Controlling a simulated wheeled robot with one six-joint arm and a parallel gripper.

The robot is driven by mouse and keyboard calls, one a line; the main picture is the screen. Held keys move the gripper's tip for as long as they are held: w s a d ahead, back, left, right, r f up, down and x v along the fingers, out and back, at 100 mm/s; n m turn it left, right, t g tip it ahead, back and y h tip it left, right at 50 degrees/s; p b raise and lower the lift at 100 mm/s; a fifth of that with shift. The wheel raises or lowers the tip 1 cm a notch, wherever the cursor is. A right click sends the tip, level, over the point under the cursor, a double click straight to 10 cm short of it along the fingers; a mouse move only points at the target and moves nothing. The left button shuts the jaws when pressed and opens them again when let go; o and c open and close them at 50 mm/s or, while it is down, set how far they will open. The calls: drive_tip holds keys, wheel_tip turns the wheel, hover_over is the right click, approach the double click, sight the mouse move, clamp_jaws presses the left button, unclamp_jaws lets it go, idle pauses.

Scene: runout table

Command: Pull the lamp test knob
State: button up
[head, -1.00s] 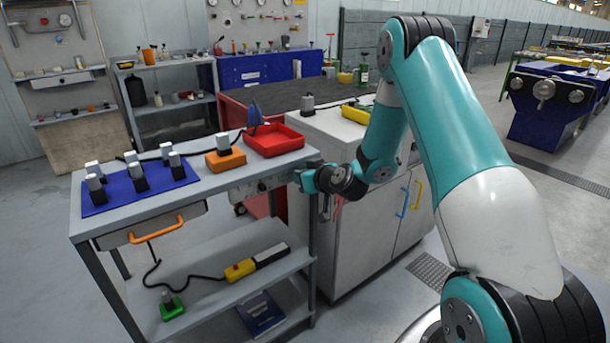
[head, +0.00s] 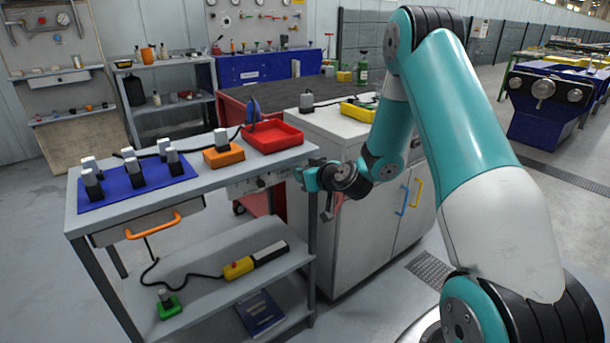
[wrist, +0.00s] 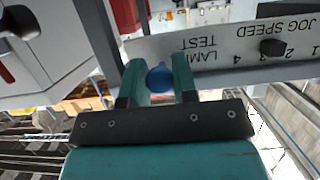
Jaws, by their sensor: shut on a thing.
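The lamp test knob (wrist: 159,78) is a round blue knob on a pale panel (wrist: 228,50), beside the upside-down words "LAMP TEST" in the wrist view. My gripper (wrist: 156,70) has one finger on each side of the knob and is shut on it. In the head view, my gripper (head: 305,177) is at the right end of the panel (head: 250,186) under the workbench top. The knob is too small or hidden to make out there. I cannot tell how far it stands out from the panel.
A black jog speed knob (wrist: 272,47) sits on the same panel, near the lamp test lettering. The bench (head: 215,183) holds a red tray (head: 272,137), an orange block and a blue mat. A white cabinet (head: 345,250) stands close behind my gripper.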

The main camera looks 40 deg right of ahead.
drive_tip(key=shift+w, duration=0.25)
idle(0.6)
drive_tip(key=shift+w, duration=0.4)
drive_tip(key=o, duration=0.9)
drive_tip(key=shift+o, duration=0.2)
drive_tip(key=shift+s, duration=0.1)
